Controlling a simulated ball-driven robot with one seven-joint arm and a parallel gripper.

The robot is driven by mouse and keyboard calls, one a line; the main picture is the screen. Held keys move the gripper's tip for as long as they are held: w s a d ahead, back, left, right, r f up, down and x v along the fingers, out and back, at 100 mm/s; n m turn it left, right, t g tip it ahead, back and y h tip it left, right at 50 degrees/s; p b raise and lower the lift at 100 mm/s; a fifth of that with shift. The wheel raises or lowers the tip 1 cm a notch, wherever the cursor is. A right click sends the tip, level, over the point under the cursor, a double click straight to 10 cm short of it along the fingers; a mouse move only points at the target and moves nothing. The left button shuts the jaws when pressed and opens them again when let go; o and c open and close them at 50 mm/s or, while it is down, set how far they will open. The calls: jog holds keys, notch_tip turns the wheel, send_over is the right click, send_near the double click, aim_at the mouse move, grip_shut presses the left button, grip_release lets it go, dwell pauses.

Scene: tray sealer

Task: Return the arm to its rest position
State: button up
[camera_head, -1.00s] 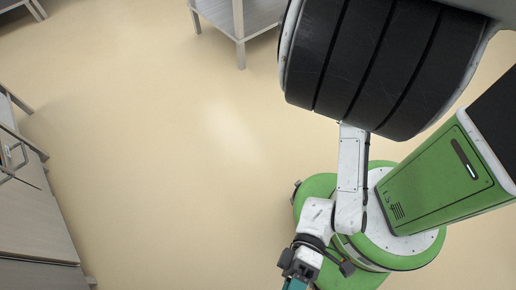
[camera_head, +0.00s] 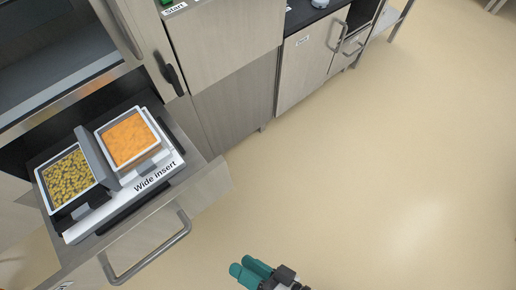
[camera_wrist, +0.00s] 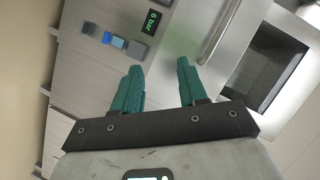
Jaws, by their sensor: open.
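My gripper (camera_head: 253,270) is at the bottom edge of the head view, over bare floor, to the right of an open drawer. Its teal fingers also show in the wrist view (camera_wrist: 160,72), spread apart with nothing between them. The rest of my arm is mostly out of the head view.
The open drawer (camera_head: 203,187) holds a white "Wide insert" (camera_head: 177,163) with a tray of orange food (camera_head: 128,138) and a tray of olive-green pieces (camera_head: 70,178). Its handle (camera_head: 150,252) juts out. The wrist view shows a "6 bar" display (camera_wrist: 152,22). Floor at right is clear.

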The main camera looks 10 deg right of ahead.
jog(key=w+d+f+n+g+h+p, duration=0.2)
jog(key=w+d+h, duration=0.6)
jog(key=d, duration=0.4)
jog(key=s+d+r+g+h+p, duration=0.1)
jog(key=s+d+r+g+h, duration=0.1)
jog(key=d, duration=0.6)
jog(key=s+d+r+g+h+p, duration=0.1)
jog(key=d+g, duration=0.3)
jog(key=d, duration=0.4)
jog(key=shift+s+d+r+m+h, duration=0.4)
jog(key=shift+s+r+h, duration=0.1)
jog(key=shift+s+r, duration=0.1)
